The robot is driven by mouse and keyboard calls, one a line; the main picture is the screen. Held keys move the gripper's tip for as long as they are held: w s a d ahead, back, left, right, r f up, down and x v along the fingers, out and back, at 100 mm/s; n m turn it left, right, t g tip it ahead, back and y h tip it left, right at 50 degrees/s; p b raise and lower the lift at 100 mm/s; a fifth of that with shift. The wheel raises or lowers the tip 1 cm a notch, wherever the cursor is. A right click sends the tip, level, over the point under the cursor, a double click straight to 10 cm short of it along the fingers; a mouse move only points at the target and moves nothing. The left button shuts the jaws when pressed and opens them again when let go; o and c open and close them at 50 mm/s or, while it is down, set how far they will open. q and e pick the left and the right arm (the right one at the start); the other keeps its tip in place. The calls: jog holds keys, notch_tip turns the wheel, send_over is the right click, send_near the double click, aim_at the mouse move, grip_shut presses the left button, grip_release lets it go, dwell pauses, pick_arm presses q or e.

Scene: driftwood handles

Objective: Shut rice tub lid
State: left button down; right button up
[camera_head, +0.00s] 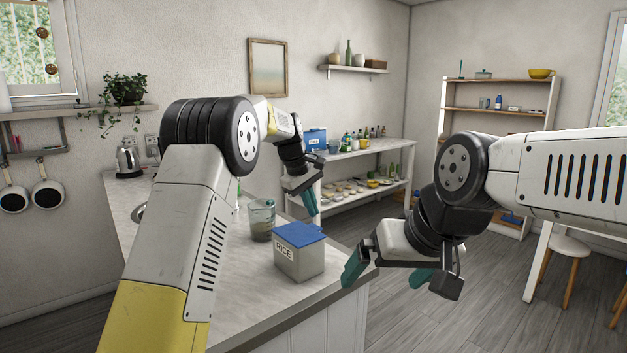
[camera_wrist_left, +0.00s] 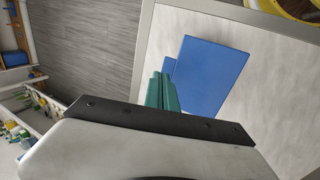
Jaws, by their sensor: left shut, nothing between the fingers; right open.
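The rice tub (camera_head: 300,262) is a pale grey box marked RICE, standing upright on the counter near its edge. Its blue lid (camera_head: 298,234) lies about flat over the top; I cannot tell whether it is fully pressed down. The lid also shows from above in the left wrist view (camera_wrist_left: 212,75), hiding the tub's body. My left gripper (camera_head: 311,204) is shut and empty, above and beyond the lid; its teal fingers (camera_wrist_left: 162,92) overlap the lid's edge in the left wrist view. Contact cannot be told. My right gripper (camera_head: 387,272) is open and empty, right of the tub.
A glass jug (camera_head: 262,220) stands on the counter (camera_head: 240,305) just left of the tub. A kettle (camera_head: 128,160) is further back. Shelves with bottles and dishes (camera_head: 365,185) stand behind. A stool (camera_head: 570,246) is at the right; the floor between is clear.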

aim_at(312, 227)
pick_arm(q)
notch_tip(312, 227, up, 10)
jog(key=s+a+r+m, duration=0.1)
jog(key=s+a+r, duration=0.4)
jog(key=s+a, duration=0.2)
jog(key=s+a+f+m+t, duration=0.15)
jog(key=s+a, duration=0.35)
jog(key=s, duration=0.5)
jog(key=s+a+f+m+t, duration=0.1)
jog(key=s+a+m, duration=0.3)
jog(key=s, duration=0.7)
jog(key=s+a+f+m+t+y, duration=0.1)
jog(key=s+a+f, duration=0.1)
jog(key=s+f, duration=0.6)
jog(key=s, duration=0.3)
jog(key=shift+a+f, duration=0.15)
jog(key=shift+f, duration=0.05)
